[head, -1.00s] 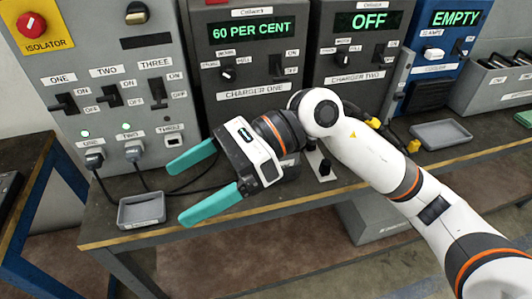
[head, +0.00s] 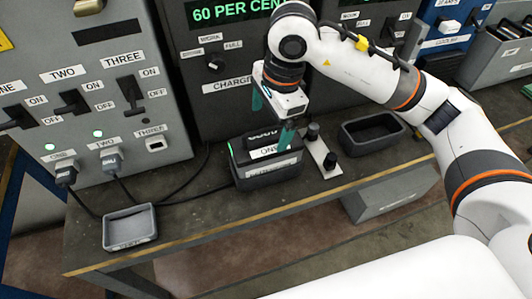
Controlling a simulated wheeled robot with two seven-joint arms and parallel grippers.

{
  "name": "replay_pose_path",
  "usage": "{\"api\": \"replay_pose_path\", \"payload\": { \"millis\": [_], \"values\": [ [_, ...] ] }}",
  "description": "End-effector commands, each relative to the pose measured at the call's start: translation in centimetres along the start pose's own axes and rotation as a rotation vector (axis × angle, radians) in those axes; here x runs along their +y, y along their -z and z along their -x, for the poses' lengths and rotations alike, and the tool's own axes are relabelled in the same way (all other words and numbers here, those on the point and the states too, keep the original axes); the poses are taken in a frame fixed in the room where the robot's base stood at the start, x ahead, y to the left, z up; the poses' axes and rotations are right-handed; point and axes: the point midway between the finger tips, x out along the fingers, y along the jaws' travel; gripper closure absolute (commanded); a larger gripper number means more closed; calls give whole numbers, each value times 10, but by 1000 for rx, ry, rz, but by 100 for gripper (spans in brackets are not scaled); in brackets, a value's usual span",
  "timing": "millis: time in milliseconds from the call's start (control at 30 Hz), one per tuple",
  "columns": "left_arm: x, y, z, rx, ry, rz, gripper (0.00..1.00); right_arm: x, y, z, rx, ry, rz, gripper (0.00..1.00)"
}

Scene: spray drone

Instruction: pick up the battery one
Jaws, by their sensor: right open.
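Battery one (head: 267,172) is a dark grey block with a white label reading "ONE" on its top. It sits on the bench in front of charger one (head: 240,95). My right gripper (head: 272,125) points down over the battery, with its teal fingers apart. The nearer finger reaches down at the battery's top right. The farther finger is above its back edge and partly hidden by the gripper body. I cannot tell whether either finger touches the battery. My left gripper is out of view.
A small plate with two black knobs (head: 319,150) stands right beside the battery. An empty dark tray (head: 373,133) lies further right, and a small grey tray (head: 130,228) lies front left. Cables run from the switch panel's sockets (head: 110,160) along the bench.

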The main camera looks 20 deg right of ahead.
Motion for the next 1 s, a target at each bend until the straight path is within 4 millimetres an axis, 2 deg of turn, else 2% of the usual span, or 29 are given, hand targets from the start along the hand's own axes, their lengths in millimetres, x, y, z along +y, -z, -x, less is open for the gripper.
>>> {"api": "replay_pose_path", "payload": {
  "millis": [167,300,467,700,1000],
  "values": [
    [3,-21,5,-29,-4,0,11,-2,1,-16,0,4,-1,8],
    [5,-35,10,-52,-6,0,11,-4,2,-38,2,4,-1,8],
    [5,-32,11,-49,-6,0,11,-4,2,-53,2,1,-1,8],
    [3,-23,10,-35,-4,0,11,-4,2,-54,2,0,0,8],
    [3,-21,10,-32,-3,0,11,-4,2,-54,2,-1,0,57]
  ]
}}
